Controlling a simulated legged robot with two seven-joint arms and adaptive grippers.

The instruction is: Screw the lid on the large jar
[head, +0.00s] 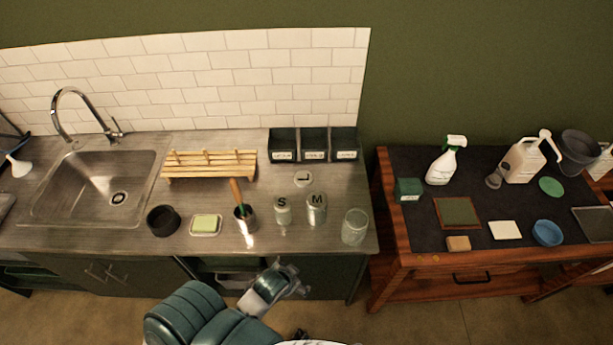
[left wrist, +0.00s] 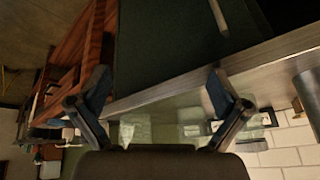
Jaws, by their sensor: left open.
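The large jar (head: 355,227) is clear glass, upright and without a lid, near the front right corner of the metal counter. A round pale lid marked L (head: 303,178) lies apart from it on the counter, in front of the dark bins. My left gripper (head: 293,282) is in front of the counter's edge, left of and nearer than the large jar, touching neither jar nor lid. In the left wrist view its two fingers (left wrist: 157,88) are spread with nothing held between them. A blurred, see-through greenish shape shows beyond them; I cannot tell what it is. My right gripper is out of view.
Lidded jars marked S (head: 282,210) and M (head: 317,208) stand left of the large jar. A metal cup with a wooden-handled tool (head: 245,218), a sponge dish (head: 206,225) and a black bowl (head: 163,221) are further left. Dark bins (head: 314,145) stand behind. A gap separates the wooden bench (head: 470,258).

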